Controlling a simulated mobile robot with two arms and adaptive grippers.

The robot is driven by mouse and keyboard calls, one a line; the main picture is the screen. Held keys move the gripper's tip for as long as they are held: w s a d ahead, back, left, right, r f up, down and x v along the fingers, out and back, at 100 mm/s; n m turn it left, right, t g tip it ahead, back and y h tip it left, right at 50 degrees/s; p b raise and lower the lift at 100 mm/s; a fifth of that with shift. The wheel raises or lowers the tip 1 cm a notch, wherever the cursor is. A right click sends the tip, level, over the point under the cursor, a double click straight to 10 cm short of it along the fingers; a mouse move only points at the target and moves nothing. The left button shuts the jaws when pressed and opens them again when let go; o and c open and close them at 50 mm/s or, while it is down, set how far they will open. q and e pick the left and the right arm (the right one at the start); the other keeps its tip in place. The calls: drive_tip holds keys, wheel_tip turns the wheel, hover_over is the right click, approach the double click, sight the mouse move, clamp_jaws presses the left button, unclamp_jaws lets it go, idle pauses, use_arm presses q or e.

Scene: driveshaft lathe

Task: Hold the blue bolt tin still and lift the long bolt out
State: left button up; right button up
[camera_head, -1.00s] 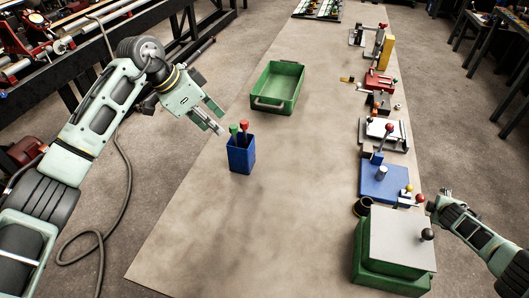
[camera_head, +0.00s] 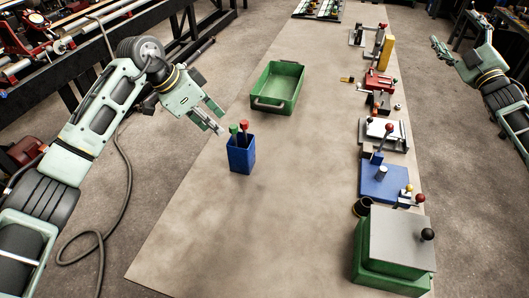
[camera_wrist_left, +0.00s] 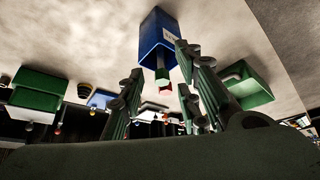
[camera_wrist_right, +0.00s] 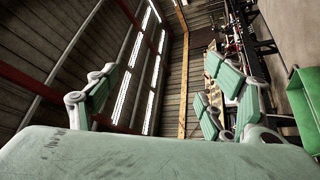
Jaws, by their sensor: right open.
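The blue bolt tin (camera_head: 241,157) stands upright on the long bench, left of its middle. A green-headed bolt (camera_head: 233,130) and a red-headed bolt (camera_head: 244,127) stick up out of it; their lower parts are hidden inside. My left gripper (camera_head: 217,118) is open and empty, just up and left of the tin's mouth, seemingly not touching it. In the left wrist view the tin (camera_wrist_left: 158,40) shows upside down beyond the spread fingers. My right gripper (camera_head: 440,46) is open and empty, out past the bench's right edge; the right wrist view shows its fingers apart.
A green tray (camera_head: 278,88) stands beyond the tin. Along the bench's right side are a large green box (camera_head: 393,246), a blue fixture (camera_head: 384,181), red and white fixtures and a yellow block (camera_head: 387,52). The bench in front of the tin is clear.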

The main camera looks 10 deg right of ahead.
wheel_tip(320, 180, up, 6)
drive_tip(key=a+n+t+y, duration=0.1)
drive_tip(key=a+y, duration=0.1)
drive_tip(key=a, duration=0.1)
drive_tip(key=g+y, duration=1.1)
drive_tip(key=g, duration=0.3)
hover_over(252, 153)
drive_tip(key=w+d, duration=0.4)
drive_tip(key=d, duration=0.7)
wheel_tip(252, 153, down, 30)
drive_tip(key=s+a+f+g, duration=0.1)
drive_tip(key=a+f, duration=0.1)
drive_tip(key=s+a+f+g, duration=0.1)
drive_tip(key=s+a+f, duration=0.1)
drive_tip(key=a+f, duration=0.1)
drive_tip(key=s+a+f+g, duration=0.1)
drive_tip(key=s+a+f, duration=0.1)
drive_tip(key=shift+a+f+h, duration=0.3)
drive_tip(key=shift+f+h, duration=0.05)
drive_tip(key=shift+h, duration=0.05)
drive_tip(key=x, duration=0.7)
drive_tip(key=shift+s+a+f, duration=0.1)
drive_tip(key=shift+a+f, duration=0.1)
drive_tip(key=shift+f, duration=0.05)
drive_tip(key=shift+c, duration=0.5)
